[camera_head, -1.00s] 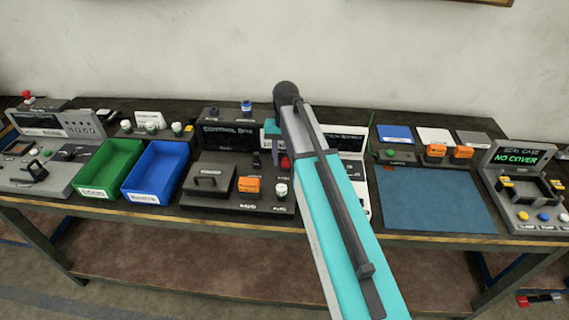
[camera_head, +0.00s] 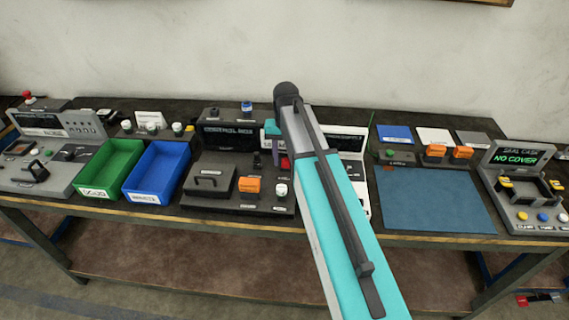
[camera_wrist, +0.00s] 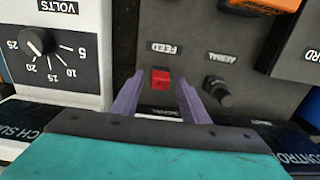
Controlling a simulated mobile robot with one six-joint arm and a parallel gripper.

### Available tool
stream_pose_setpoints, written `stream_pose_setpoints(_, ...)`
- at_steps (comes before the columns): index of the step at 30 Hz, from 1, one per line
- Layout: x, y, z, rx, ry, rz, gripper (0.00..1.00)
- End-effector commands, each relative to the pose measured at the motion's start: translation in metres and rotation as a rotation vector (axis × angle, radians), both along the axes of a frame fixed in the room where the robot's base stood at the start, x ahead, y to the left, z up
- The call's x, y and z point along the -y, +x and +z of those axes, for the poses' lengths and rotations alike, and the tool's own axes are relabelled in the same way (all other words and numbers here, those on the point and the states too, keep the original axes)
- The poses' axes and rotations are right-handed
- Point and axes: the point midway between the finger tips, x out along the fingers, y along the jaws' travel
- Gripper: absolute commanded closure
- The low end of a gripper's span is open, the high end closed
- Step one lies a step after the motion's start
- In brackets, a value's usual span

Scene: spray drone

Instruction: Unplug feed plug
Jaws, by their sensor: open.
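The feed plug (camera_wrist: 161,78) is a small red block beside a FEED label on the dark control box panel in the wrist view. My gripper (camera_wrist: 157,84) is open, its two purple fingers pointing at the panel, one on each side of the plug with gaps between. I cannot tell how deep the fingers reach around it. In the head view my gripper (camera_head: 276,150) is partly hidden behind my arm, over the right side of the control box (camera_head: 228,134).
A black AERIAL connector (camera_wrist: 217,90) stands close to the right finger in the wrist view. Green (camera_head: 108,167) and blue (camera_head: 152,172) bins stand left of the box. A blue mat (camera_head: 435,202) lies clear at right.

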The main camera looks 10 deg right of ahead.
Motion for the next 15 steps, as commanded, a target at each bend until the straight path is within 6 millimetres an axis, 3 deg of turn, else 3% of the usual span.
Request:
stream_pose_setpoints(6, 0.0001, 0.0001, -0.0002, 0.0, 0.0, 0.0, 0.59)
stream_pose_setpoints(13, 0.0003, 0.0001, -0.0001, 0.0, 0.0, 0.0, 0.98)
stream_pose_setpoints(15, 0.0003, 0.0001, -0.0001, 0.0, 0.0, 0.0, 1.0)
